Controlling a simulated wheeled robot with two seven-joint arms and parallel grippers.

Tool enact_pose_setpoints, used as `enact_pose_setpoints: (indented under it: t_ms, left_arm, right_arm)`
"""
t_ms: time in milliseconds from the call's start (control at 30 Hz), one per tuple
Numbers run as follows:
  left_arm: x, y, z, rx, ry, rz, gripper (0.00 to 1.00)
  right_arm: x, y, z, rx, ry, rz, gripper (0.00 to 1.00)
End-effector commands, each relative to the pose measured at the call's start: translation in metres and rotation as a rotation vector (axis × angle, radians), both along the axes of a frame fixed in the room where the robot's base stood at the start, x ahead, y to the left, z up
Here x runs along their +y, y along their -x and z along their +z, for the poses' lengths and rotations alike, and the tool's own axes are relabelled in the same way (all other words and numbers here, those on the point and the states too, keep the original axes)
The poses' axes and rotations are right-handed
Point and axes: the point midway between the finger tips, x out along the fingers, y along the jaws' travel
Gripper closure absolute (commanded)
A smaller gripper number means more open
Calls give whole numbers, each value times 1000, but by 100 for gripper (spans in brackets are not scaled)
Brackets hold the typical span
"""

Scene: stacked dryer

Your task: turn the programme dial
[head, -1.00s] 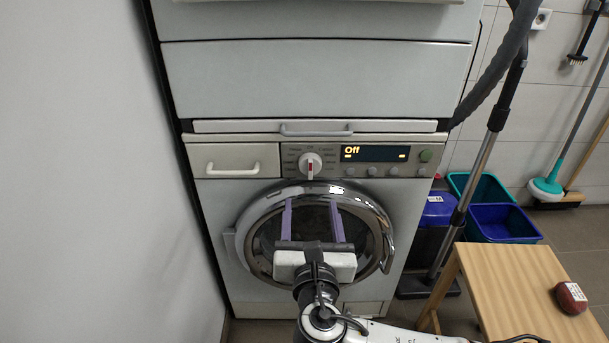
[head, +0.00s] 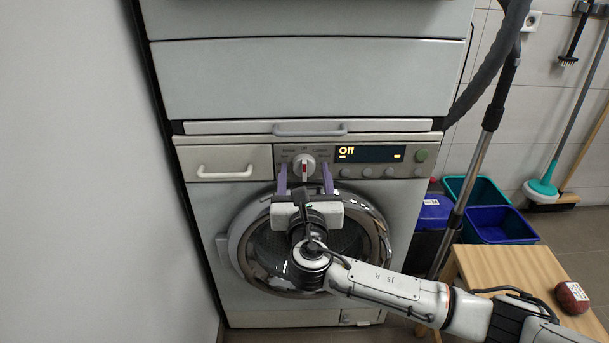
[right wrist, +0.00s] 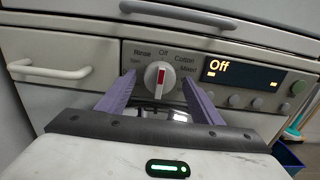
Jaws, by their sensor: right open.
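The programme dial (head: 304,167) is a white round knob with a red mark, on the washer's control panel. The display (head: 369,154) reads "Off". My right gripper (head: 305,172) is open, with its two purple fingers on either side of the dial and just below it. In the right wrist view the fingers (right wrist: 160,88) do not visibly touch the dial. My left gripper is out of view.
The detergent drawer (head: 232,162) is left of the dial, and a handled shelf strip (head: 310,130) runs above the panel. The round door (head: 250,250) is below. A wooden stool (head: 500,275) and bins (head: 497,224) stand at right. A wall is close at left.

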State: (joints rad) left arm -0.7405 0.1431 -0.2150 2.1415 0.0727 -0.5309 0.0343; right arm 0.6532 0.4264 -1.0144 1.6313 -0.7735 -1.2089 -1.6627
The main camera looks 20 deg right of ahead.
Motion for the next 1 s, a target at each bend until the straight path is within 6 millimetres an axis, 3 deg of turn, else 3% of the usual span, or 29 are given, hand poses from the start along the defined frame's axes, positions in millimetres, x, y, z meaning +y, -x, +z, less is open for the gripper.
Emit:
enact_pose_setpoints:
  t_ms: [133, 367, 667, 1000]
  left_arm:
    - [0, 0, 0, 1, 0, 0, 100]
    - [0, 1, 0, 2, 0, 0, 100]
    - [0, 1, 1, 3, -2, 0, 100]
    - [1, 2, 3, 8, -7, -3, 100]
  right_arm:
    - [0, 0, 0, 0, 0, 0, 44]
    - [0, 0, 0, 0, 0, 0, 81]
    - [0, 1, 0, -8, -33, -1, 81]
    - [1, 1, -1, -67, -245, 0, 81]
